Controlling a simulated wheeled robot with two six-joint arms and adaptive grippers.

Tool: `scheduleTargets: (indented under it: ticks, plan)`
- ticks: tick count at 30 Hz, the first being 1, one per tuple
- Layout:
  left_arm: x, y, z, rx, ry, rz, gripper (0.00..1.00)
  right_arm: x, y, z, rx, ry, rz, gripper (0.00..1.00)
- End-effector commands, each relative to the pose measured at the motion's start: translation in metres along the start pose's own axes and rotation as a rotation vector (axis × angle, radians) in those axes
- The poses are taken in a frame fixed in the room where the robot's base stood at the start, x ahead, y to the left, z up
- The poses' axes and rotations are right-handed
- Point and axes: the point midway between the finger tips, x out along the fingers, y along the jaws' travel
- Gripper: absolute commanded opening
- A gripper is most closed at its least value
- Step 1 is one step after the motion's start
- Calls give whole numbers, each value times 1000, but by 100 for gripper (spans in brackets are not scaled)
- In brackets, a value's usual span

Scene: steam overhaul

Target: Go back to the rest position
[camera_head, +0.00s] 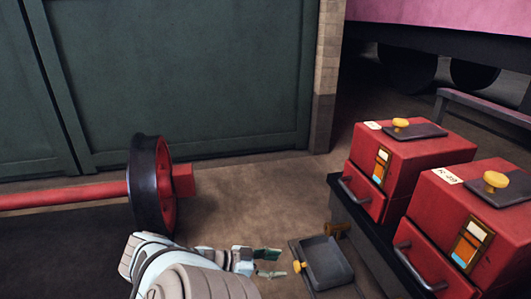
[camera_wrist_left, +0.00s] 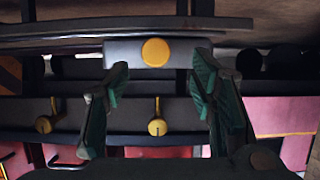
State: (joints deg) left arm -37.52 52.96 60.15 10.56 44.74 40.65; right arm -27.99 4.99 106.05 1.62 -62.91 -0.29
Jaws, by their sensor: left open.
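My left gripper (camera_head: 270,263) reaches in from the bottom of the head view, its greenish fingers pointing right. It is open and holds nothing. Just right of it is a dark tray-like part (camera_head: 327,262) with a small yellow knob (camera_head: 298,266); the gripper appears apart from it. In the left wrist view, the two fingers stand wide apart, with a round yellow knob (camera_wrist_left: 155,52) on a grey block seen between them. My right gripper is not in view.
Two red boxes (camera_head: 420,155) (camera_head: 470,215) with yellow knobs and drawers stand on a dark bench (camera_head: 365,235) at the right. A black wheel (camera_head: 145,190) on a red axle (camera_head: 60,197) is at the left. A green panel (camera_head: 190,75) stands behind; brown floor (camera_head: 265,195) before it is clear.

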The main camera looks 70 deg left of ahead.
Motion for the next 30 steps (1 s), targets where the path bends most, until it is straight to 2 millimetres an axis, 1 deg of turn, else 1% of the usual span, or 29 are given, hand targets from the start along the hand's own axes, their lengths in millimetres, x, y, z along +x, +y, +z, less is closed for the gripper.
scheduleTargets:
  ticks: [1,3,6,8,27,29,30]
  plan:
    - [-14,1,2,1,-8,4,51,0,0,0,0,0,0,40]
    - [-30,0,1,0,-6,2,51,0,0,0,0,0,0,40]
    - [-46,0,1,0,-3,1,51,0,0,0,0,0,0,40]
    - [-50,0,0,-1,-1,-1,51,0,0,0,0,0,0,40]
    - [-51,-1,0,7,1,-3,51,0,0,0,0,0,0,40]
    - [-52,-6,8,32,-36,-24,51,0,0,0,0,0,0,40]
    - [-52,-11,20,60,-92,-50,51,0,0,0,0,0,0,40]
